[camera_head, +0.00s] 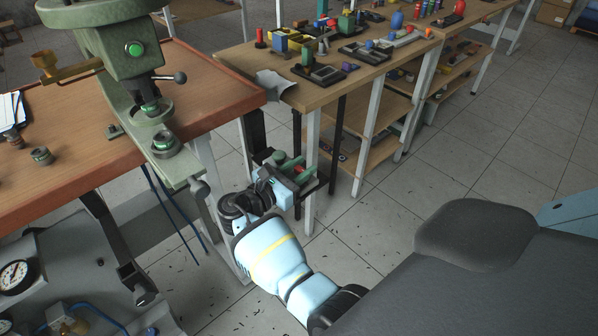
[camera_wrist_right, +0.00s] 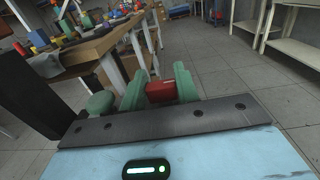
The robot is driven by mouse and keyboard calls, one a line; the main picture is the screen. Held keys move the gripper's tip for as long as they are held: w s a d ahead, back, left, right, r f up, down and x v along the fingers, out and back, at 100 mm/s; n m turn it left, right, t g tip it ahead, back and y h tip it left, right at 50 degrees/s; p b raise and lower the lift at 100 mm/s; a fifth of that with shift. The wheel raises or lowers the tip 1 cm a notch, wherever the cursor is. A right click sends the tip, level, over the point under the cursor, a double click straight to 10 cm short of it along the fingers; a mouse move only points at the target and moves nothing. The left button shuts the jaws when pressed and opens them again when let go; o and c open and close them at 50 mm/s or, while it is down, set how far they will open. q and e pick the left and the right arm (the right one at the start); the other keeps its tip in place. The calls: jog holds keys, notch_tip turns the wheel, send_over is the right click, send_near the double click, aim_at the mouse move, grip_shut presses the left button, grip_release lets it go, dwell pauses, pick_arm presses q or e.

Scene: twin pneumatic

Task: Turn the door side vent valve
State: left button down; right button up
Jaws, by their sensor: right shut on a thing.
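My right gripper (camera_head: 292,168) is at mid-picture in the head view, in front of the benches and above the floor. Its green fingers (camera_wrist_right: 160,90) are shut on a small red piece (camera_wrist_right: 161,91), which looks blocky in the right wrist view. The red piece is mostly hidden between the fingers in the head view. I cannot tell whether it is loose or part of something. No vent valve can be made out for certain. A grey unit with a pressure gauge (camera_head: 14,276) and blue hoses is at the lower left, apart from the gripper. My left gripper is not in view.
A green press (camera_head: 137,62) stands on the brown bench (camera_head: 205,92) at left. A second bench (camera_head: 232,58) holds several small coloured parts, with shelves (camera_head: 375,128) below. Tiled floor (camera_head: 470,150) is clear to the right of the benches.

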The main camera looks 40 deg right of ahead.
aim_at(298, 171)
jog(key=shift+m+g, duration=0.3)
jog(key=shift+g, duration=0.1)
jog(key=o, duration=1)
jog(key=a+b, duration=0.1)
jog(key=a, duration=0.5)
jog(key=shift+s+a, duration=0.15)
jog(key=shift+a, duration=0.1)
jog(key=shift+s+a, duration=0.1)
jog(key=shift+a, duration=0.5)
